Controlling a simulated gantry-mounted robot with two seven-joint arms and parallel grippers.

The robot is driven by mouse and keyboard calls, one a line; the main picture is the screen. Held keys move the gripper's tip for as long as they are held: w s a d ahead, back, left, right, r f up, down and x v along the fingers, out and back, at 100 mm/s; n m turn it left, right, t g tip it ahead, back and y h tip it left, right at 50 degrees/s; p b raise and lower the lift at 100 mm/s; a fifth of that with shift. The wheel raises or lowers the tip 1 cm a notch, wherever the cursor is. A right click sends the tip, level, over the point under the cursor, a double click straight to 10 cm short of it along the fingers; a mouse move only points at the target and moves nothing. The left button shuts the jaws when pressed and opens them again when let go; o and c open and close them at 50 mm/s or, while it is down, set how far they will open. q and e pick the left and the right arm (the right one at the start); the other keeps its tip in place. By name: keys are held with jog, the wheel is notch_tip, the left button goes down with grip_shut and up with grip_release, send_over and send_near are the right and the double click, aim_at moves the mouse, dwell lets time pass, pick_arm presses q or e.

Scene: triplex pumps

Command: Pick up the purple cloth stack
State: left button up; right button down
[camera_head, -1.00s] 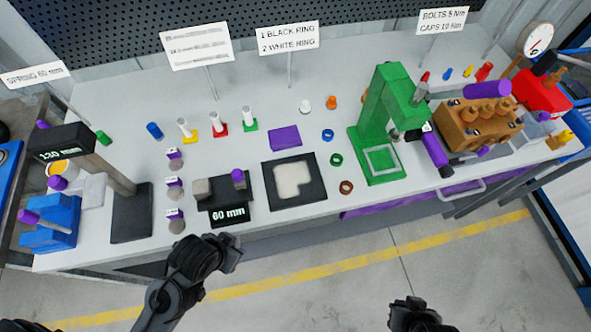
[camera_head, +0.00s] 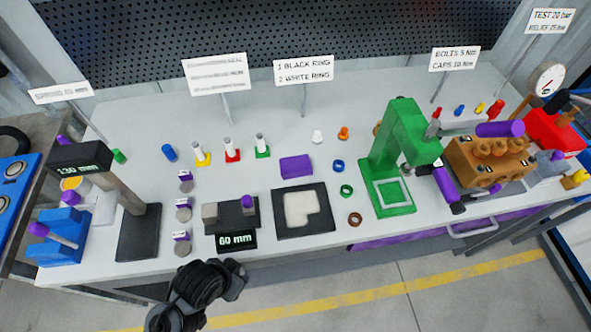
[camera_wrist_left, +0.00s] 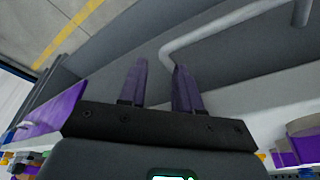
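The purple cloth stack (camera_head: 296,166) lies flat on the white bench top, behind the black tray with the pale insert. It looks like a small folded square block, with nothing on it. My left gripper (camera_head: 236,280) is in front of the bench's near edge, below the 60 mm display and well short of the stack. In the left wrist view its two purple fingers (camera_wrist_left: 160,72) stand apart with nothing between them. The stack cannot be made out in that view. My right gripper is not in view.
The black tray (camera_head: 328,216) and 60 mm gauge (camera_head: 236,240) lie between the stack and the near edge. White posts on coloured bases, such as the green one (camera_head: 262,152), stand left of it. A green press (camera_head: 400,150) stands to the right.

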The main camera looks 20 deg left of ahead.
pick_arm(q)
jog(key=shift+o, duration=0.3)
jog(key=o, duration=1)
jog(key=shift+s+d, duration=0.15)
jog(key=shift+d, duration=0.7)
